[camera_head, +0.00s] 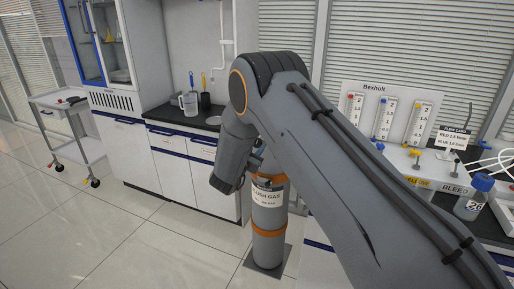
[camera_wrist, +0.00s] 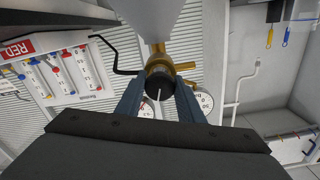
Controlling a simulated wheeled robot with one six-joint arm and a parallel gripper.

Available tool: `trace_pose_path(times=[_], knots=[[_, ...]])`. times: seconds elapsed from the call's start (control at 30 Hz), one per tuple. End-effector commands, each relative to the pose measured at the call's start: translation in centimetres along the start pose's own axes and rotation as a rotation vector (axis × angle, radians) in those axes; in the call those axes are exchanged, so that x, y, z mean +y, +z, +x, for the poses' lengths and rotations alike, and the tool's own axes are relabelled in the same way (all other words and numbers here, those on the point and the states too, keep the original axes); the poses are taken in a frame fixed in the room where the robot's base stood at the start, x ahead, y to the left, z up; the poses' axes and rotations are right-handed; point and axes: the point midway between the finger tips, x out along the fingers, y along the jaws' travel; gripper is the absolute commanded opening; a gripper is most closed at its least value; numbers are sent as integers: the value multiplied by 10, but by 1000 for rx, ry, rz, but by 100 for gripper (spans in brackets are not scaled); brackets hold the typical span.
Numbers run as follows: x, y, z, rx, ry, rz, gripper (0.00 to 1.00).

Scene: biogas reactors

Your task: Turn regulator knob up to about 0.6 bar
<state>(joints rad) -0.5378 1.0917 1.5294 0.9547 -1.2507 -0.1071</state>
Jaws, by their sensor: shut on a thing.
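The black regulator knob (camera_wrist: 156,80) with a white pointer line is between the two fingers of my gripper (camera_wrist: 160,88) in the wrist view. My gripper is shut on it. The knob sits on a brass regulator (camera_wrist: 185,66) at the grey gas cylinder. A round gauge (camera_wrist: 205,101) shows right of the fingers, and a second is partly hidden between them. I cannot read the pressure on either. In the head view, the cylinder (camera_head: 268,220), with orange bands and a gas label, stands on the floor. My arm hides the knob and regulator there.
A counter with a jug (camera_head: 188,103) stands behind, left of the cylinder. A flowmeter panel (camera_head: 390,115) and a bottle with a blue cap (camera_head: 474,200) are at the right. A trolley (camera_head: 70,135) stands far left. The floor at left is clear.

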Motion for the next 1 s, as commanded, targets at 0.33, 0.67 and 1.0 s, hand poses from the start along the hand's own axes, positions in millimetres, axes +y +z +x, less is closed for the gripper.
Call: trace_pose_path(times=[0.33, 0.67, 1.0], knots=[[0, 2, 1, 1, -1, 332, 12], [0, 2, 1, 1, -1, 644, 12], [1, 3, 1, 2, 0, 968, 12]])
